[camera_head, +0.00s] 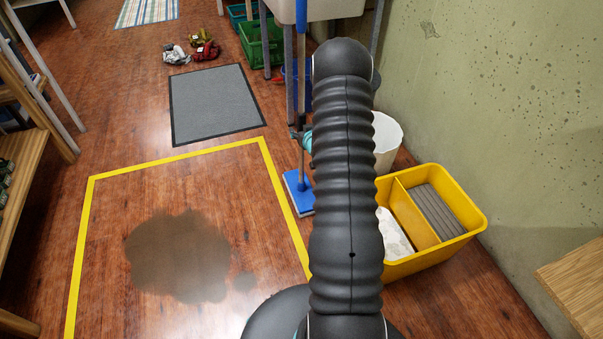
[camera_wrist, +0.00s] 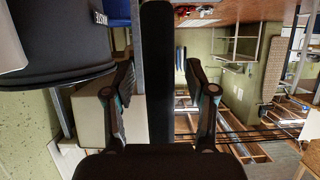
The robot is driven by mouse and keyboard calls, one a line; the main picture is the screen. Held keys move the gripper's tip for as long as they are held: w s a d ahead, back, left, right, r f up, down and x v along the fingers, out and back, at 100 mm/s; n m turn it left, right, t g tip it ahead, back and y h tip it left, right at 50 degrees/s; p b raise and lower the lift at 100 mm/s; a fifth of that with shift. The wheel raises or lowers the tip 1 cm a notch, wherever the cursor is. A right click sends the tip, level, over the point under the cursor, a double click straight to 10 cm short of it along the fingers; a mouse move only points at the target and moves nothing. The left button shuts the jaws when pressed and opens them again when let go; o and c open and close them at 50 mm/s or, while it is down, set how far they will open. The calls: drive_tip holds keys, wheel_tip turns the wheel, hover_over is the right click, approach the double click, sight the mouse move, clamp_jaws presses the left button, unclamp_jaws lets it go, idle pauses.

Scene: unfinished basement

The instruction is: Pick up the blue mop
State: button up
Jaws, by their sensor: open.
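The blue mop (camera_head: 298,192) stands in the head view just left of my arm, its flat blue head on the wood floor beside the yellow tape line. Its thin handle rises nearly upright, with a blue upper end near the sink. My gripper (camera_wrist: 158,78) shows in the wrist view with its two fingers apart. A dark upright bar lies between the fingers in that picture; I cannot tell what it is. In the head view my arm hides most of the gripper. I cannot make out the mop in the wrist view.
A yellow divided bin (camera_head: 478,228) and a white bucket (camera_head: 388,135) stand right of my arm by the wall. A white sink (camera_head: 335,8) and green crate (camera_head: 262,42) are behind. A brown stain (camera_head: 175,258) lies inside the tape; a grey mat (camera_head: 213,100) lies beyond.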

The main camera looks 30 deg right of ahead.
sight(303, 108)
clamp_jaws()
drive_tip(key=shift+r, duration=0.1)
wheel_tip(303, 108, up, 10)
idle(0.6)
